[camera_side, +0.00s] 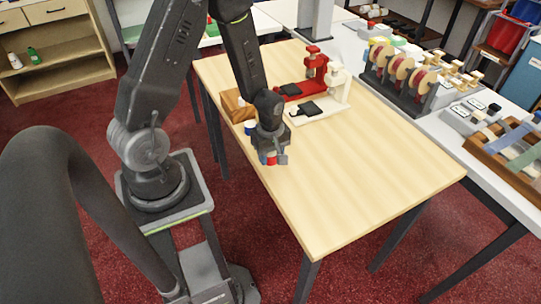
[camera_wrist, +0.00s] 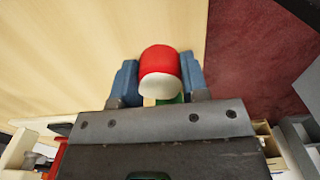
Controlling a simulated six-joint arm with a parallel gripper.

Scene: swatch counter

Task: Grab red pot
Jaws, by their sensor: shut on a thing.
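The red pot (camera_wrist: 160,62) has a red body and a white end, and sits between the two blue fingers of my gripper (camera_wrist: 160,82) in the wrist view. The fingers are shut on it, one on each side. In the side view the red pot (camera_side: 270,158) shows as a small red patch at the fingertips of my gripper (camera_side: 272,160), over the left part of the wooden table (camera_side: 370,190). I cannot tell whether the pot touches the tabletop. A bit of green shows below the pot's white end in the wrist view.
A wooden block (camera_side: 236,106) and a small blue-and-white pot (camera_side: 250,128) are close behind my gripper. A red stand (camera_side: 317,64) and a cream stand (camera_side: 336,82) are at the table's back. The front and right of the tabletop are clear. A white counter (camera_side: 450,135) with racks runs along the right.

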